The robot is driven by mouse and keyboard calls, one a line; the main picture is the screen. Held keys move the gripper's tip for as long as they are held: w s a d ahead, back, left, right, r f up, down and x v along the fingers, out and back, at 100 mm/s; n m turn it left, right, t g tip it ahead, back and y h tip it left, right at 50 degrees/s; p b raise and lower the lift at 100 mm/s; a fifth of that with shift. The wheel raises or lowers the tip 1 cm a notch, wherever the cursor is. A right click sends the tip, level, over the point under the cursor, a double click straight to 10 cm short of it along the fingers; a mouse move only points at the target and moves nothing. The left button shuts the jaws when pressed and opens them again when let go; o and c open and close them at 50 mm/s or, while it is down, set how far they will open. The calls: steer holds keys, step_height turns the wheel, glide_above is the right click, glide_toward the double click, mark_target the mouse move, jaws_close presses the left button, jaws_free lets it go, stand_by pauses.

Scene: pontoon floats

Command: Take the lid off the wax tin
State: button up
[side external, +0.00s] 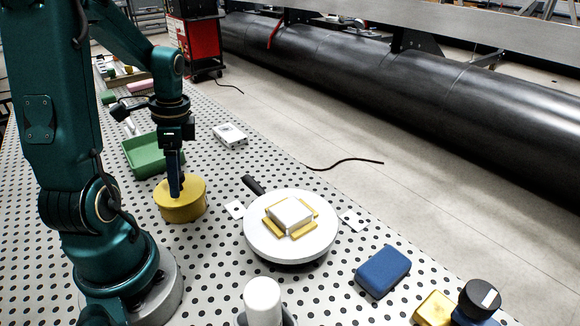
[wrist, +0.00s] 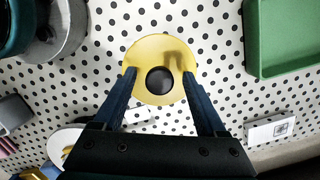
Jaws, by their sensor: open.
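The wax tin (side external: 181,207) is a round yellow tin standing on the perforated table, left of the middle in the side view. Its yellow lid (wrist: 160,50) has a round black knob (wrist: 160,80) at the middle and sits on top of it. My gripper (side external: 175,188) points down over the lid. In the wrist view my gripper (wrist: 159,76) is open, with one blue finger on each side of the knob and a gap to it on both sides. The fingers hide the knob in the side view. I cannot tell whether the fingertips touch the lid.
A green tray (side external: 146,156) stands just behind the tin. A white round plate (side external: 262,236) with yellow pieces and a white block is to the right. A blue box (side external: 383,271), a white cylinder (side external: 262,300) and a small white box (side external: 229,135) stand around.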

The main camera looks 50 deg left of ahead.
steer(key=shift+f, duration=0.25)
jaws_close()
